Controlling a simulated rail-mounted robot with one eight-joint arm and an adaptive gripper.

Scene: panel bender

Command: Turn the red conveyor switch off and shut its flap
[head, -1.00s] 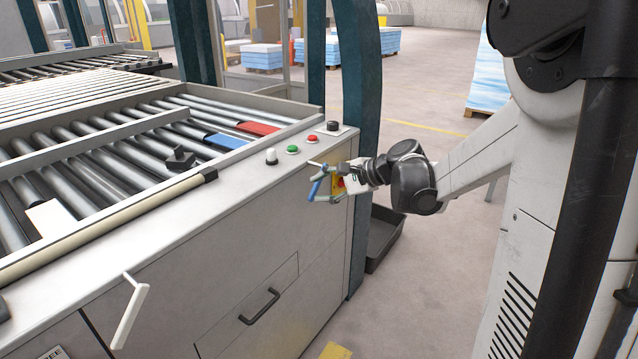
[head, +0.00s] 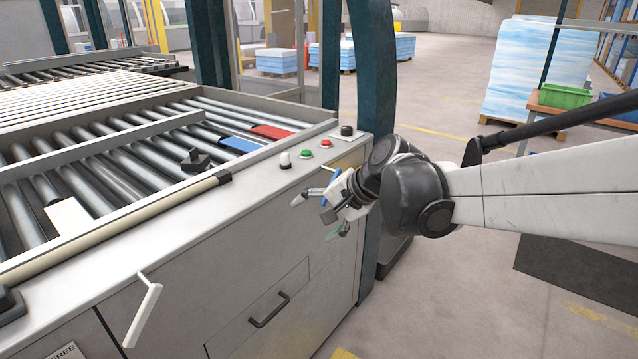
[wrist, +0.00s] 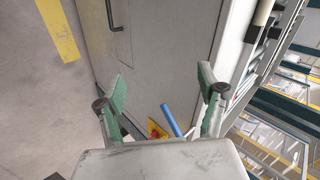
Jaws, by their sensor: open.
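The red switch (wrist: 155,134) shows with its yellow plate (wrist: 163,132) low in the wrist view, partly hidden by my gripper body. A blue bar (wrist: 171,120) stands out beside it; it also shows in the head view (head: 331,184), behind my fingers. It may belong to the flap, but I cannot tell. The switch's position and the flap's outline are not clear. In the head view my gripper (head: 315,218) is at the cabinet's right end, in front of the switch area. Its fingers are spread and empty, and in the wrist view (wrist: 166,75) they lie either side of the blue bar.
A white cabinet (head: 210,255) carries a roller conveyor (head: 110,160). A teal post (head: 371,80) rises behind my gripper. Floor at the right is mostly clear.

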